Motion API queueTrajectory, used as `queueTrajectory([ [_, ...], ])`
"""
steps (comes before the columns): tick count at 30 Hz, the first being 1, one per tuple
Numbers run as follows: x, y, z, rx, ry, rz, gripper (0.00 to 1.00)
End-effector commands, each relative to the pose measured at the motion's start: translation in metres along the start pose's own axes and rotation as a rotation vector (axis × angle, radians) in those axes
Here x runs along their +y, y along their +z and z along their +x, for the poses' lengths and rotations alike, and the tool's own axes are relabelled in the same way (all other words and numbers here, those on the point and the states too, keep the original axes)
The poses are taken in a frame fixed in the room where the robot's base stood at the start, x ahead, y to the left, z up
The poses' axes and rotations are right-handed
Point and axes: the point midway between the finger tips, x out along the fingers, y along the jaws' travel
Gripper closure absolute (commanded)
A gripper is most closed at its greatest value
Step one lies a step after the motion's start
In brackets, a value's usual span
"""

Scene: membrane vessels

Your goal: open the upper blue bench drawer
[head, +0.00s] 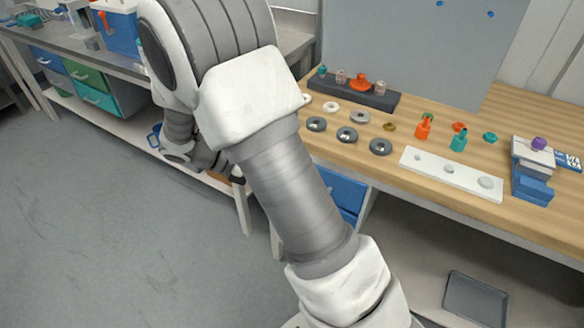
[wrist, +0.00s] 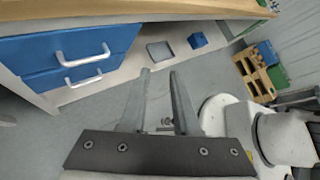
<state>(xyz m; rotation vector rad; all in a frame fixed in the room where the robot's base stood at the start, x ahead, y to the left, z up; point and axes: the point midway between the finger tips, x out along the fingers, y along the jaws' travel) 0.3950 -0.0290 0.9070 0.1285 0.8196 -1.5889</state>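The upper blue bench drawer (wrist: 35,50) is under the bench top at the left of the wrist view, with a silver bar handle (wrist: 83,57). The lower blue drawer (wrist: 45,80) sits just below it with a similar handle (wrist: 83,80). Both drawers look shut. My gripper (wrist: 160,73) is open and empty, with its two fingers apart. In the wrist view the fingers lie to the right of both handles, not touching them. In the head view my arm hides much of the blue drawer fronts (head: 346,193), and the gripper cannot be made out.
The wooden bench top (head: 400,135) carries rings, small bottles, a white plate (head: 450,173) and a blue stand (head: 532,185). A grey tray (head: 475,298) lies on the lower shelf. A wooden crate (wrist: 255,80) stands at right in the wrist view. The floor (head: 110,220) at left is clear.

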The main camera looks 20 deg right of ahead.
Motion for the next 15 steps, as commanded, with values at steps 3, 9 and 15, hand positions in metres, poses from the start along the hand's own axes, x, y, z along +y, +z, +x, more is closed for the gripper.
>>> queueTrajectory([
  [3,0.035,-0.034,0.016,-0.153,-0.041,-0.203,0.70],
  [9,0.086,-0.083,0.036,-0.409,-0.126,-0.522,0.70],
  [15,0.127,-0.136,0.054,-0.651,-0.232,-0.794,0.70],
])
